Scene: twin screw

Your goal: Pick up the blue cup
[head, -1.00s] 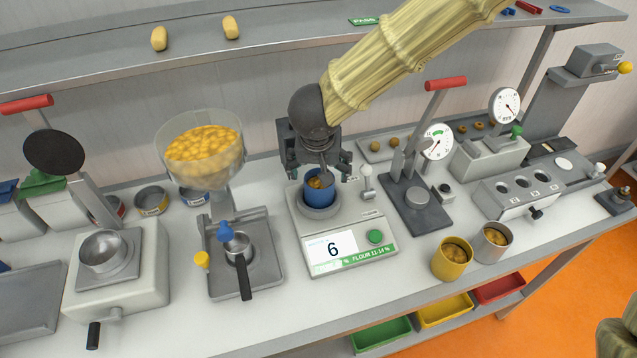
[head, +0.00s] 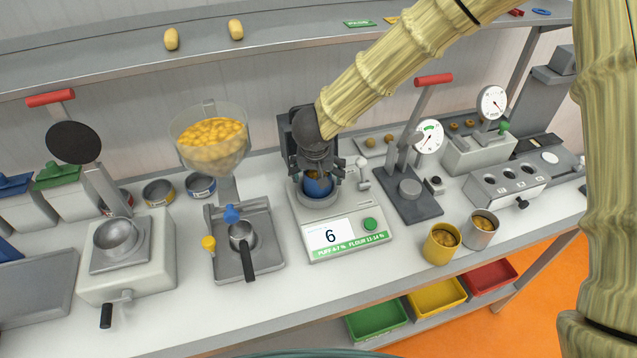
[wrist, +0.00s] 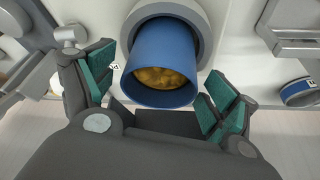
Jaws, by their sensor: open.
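The blue cup (head: 317,184) stands on the round pan of a grey scale (head: 349,228), and its display reads 6. In the wrist view the cup (wrist: 160,88) holds golden-brown contents. My gripper (head: 321,172) is at the cup from behind and above. In the wrist view my gripper (wrist: 160,95) is open, with a green-padded finger on each side of the cup. Gaps show between the pads and the cup wall. The far side of the cup is hidden.
A hopper of yellow pieces (head: 212,138) stands left of the scale. A lever press (head: 410,190) stands close on the right. A yellow cup (head: 441,244) and a grey cup (head: 481,231) stand near the front edge. A shelf (head: 270,50) runs above the bench.

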